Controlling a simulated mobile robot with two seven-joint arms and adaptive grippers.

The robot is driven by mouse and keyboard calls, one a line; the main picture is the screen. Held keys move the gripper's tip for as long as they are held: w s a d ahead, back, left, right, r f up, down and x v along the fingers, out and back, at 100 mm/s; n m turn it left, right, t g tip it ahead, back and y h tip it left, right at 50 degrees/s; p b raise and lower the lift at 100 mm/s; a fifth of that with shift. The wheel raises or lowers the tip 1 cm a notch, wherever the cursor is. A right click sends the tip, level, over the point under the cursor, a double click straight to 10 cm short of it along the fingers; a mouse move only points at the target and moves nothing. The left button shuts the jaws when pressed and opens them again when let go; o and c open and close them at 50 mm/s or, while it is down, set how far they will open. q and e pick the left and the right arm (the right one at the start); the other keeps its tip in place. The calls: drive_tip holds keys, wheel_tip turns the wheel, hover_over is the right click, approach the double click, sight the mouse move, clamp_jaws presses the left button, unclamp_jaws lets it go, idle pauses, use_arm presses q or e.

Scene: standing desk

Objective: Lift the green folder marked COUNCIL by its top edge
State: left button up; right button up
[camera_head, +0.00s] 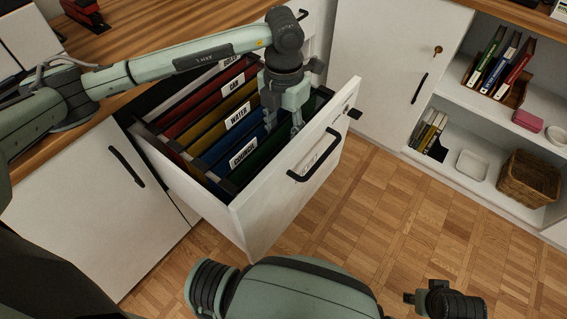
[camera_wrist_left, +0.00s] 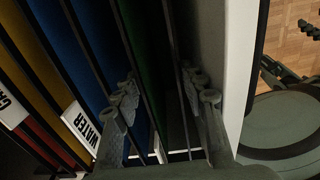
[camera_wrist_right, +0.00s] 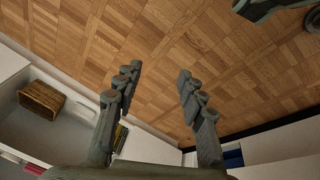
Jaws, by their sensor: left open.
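The green folder (camera_head: 265,153) marked COUNCIL hangs frontmost in the open drawer. Its white tab (camera_head: 243,154) faces up at the left end. In the left wrist view the green folder (camera_wrist_left: 148,50) runs as a dark green band between my fingers. My left gripper (camera_head: 285,122) is open and points down into the drawer; it also shows in the left wrist view (camera_wrist_left: 163,95). One finger is on the blue folder's side, the other on the drawer front's side. Whether either finger touches the folder I cannot tell. My right gripper (camera_wrist_right: 156,78) is open and empty, above the floor.
Behind the green folder hang a blue folder (camera_head: 218,148), a yellow folder (camera_head: 200,134) and a red folder (camera_head: 190,116). The white drawer front (camera_head: 280,203) stands close to my left gripper. A shelf with a wicker basket (camera_head: 530,178) is at right. The parquet floor is clear.

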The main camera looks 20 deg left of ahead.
use_arm(q)
drive_tip(key=f, duration=0.5)
drive_tip(key=shift+s+a+f+p, duration=0.1)
drive_tip(key=shift+s+f+p, duration=0.1)
drive_tip(key=shift+f+p, duration=0.15)
drive_tip(key=shift+c, duration=0.2)
drive_tip(key=shift+r, duration=0.1)
clamp_jaws()
